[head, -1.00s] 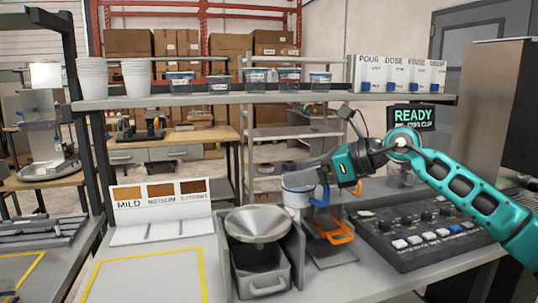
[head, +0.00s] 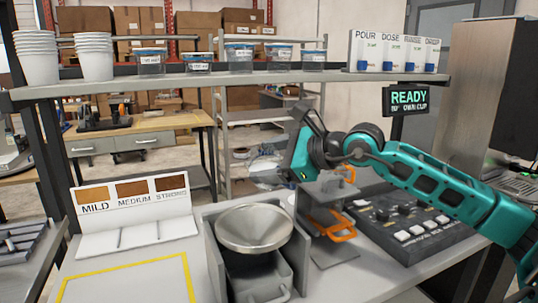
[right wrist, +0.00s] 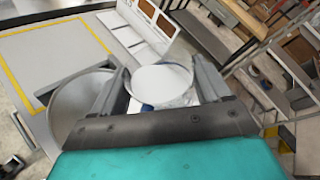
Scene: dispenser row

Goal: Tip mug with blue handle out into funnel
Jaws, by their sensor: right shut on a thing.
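The mug (right wrist: 162,80) shows in the right wrist view as a round white shape between the two fingers, with a small blue patch low on its left. I cannot tell its contents. My right gripper (right wrist: 160,88) is shut on it. In the head view my right gripper (head: 284,176) is behind and slightly right of the funnel, and the mug is hard to make out there. The metal funnel (head: 254,229) stands upright above a grey bin. In the right wrist view the funnel (right wrist: 75,112) lies left of the mug, partly hidden by a finger. My left gripper is out of view.
An orange-handled stand (head: 340,237) is close to the funnel's right. A button panel (head: 405,225) lies farther right, under my right arm. The MILD, MEDIUM, STRONG board (head: 133,205) stands left. A shelf (head: 200,82) with cups and tubs crosses above. The yellow-outlined area (head: 130,275) is clear.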

